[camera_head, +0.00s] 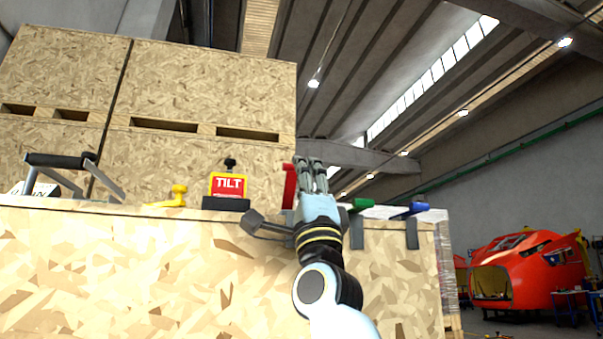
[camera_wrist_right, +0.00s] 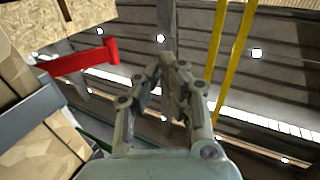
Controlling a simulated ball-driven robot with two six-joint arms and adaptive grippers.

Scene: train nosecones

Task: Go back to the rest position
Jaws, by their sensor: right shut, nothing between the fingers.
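My right gripper (camera_head: 311,168) is raised in front of the wooden crate, its fingers pointing up. In the right wrist view my right gripper (camera_wrist_right: 165,70) has its fingertips together with nothing between them. A red handle (camera_head: 289,186) is just left of the fingers in the head view. The red handle also shows in the right wrist view (camera_wrist_right: 85,60), to the left of the fingers and apart from them. My left gripper is not in view.
The wooden crate (camera_head: 150,260) fills the front, with taller crates (camera_head: 200,90) behind. On its top edge are a TILT sign (camera_head: 229,186), a yellow handle (camera_head: 170,197), a green handle (camera_head: 358,205) and a blue handle (camera_head: 410,211). A red train nosecone (camera_head: 525,272) stands far right.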

